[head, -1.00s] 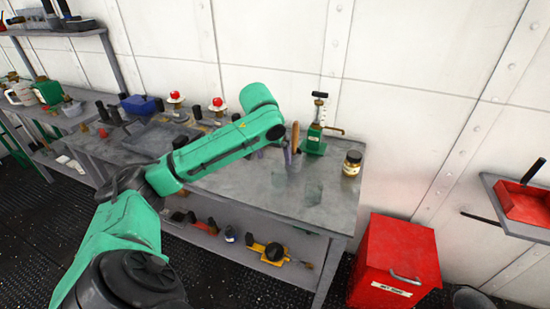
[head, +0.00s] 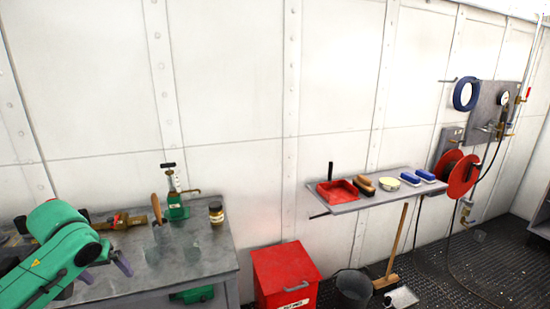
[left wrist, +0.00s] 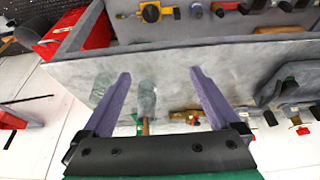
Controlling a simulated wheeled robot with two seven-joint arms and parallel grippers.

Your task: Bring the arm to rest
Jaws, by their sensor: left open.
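My left gripper (head: 105,270) is at the lower left of the head view, over the grey workbench (head: 195,262). Its two purple fingers are spread apart with nothing held between them. In the left wrist view the open gripper (left wrist: 160,75) reaches over the bench top (left wrist: 235,58). My green left arm (head: 50,255) comes in from the left edge. A wooden handle (head: 157,208) stands upright on the bench, just beyond the fingers; it also shows in the left wrist view (left wrist: 145,127). My right gripper is not in view.
A green hand pump (head: 177,205) and a jar (head: 216,212) stand at the bench's back. A red bin (head: 286,275) and a dark bucket (head: 353,288) are right of it. A wall shelf (head: 375,197) holds brushes and a red tray. Open floor lies at far right.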

